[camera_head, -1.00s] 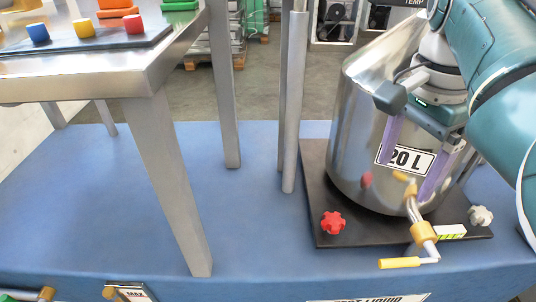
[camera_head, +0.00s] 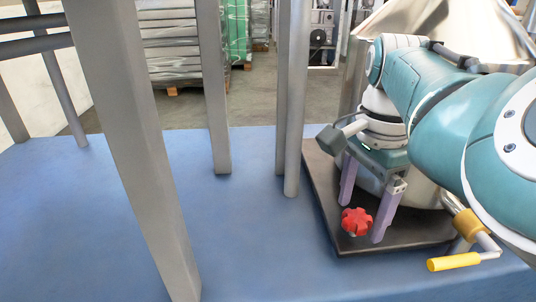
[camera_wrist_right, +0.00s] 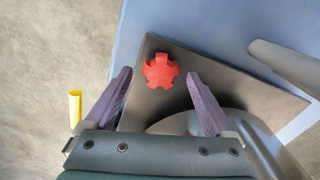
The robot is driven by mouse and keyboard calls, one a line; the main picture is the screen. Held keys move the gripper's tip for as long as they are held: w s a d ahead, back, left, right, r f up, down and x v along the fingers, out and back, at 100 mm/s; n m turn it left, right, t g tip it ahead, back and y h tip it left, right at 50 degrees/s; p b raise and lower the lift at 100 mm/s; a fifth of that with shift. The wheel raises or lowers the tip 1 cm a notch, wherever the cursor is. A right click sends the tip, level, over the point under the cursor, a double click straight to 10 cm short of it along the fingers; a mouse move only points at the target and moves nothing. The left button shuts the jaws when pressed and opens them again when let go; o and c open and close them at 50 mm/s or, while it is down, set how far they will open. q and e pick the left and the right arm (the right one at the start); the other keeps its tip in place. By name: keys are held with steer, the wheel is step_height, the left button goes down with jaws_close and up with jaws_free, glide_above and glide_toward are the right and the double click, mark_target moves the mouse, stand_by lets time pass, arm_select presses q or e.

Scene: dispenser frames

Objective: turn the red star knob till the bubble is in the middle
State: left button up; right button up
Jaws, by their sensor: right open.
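The red star knob (camera_head: 356,221) sits at the front left corner of the dark base plate (camera_head: 325,192) under the steel vessel. My right gripper (camera_head: 360,224) points down at it with open purple fingers, one on each side. In the right wrist view the knob (camera_wrist_right: 160,71) shows between the two fingertips (camera_wrist_right: 159,74), with a gap on both sides. I cannot tell whether the fingertips are level with the knob. The bubble level is hidden now, so the bubble cannot be seen. My left gripper is not in view.
The steel vessel (camera_head: 492,28) stands behind my right arm. A tap with a yellow handle (camera_head: 454,262) juts out right of the knob. Grey metal legs (camera_head: 292,110) rise left of the plate.

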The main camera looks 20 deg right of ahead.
steer(key=shift+f, duration=0.35)
steer(key=shift+c, duration=1.4)
steer(key=c, duration=1.1)
steer(key=shift+r+n+p, duration=0.3)
steer(key=shift+n+p, duration=0.8)
steer(key=shift+p, duration=0.3)
steer(key=shift+n+p, duration=0.8)
steer(key=shift+n, duration=0.1)
steer(key=shift+n+p, duration=0.6)
steer(key=shift+n, duration=0.3)
steer(key=n+p, duration=0.1)
steer(key=n, duration=0.3)
steer(key=shift+w+f, duration=0.1)
steer(key=shift+f, duration=0.1)
steer(key=n+p, duration=0.1)
steer(key=n, duration=0.4)
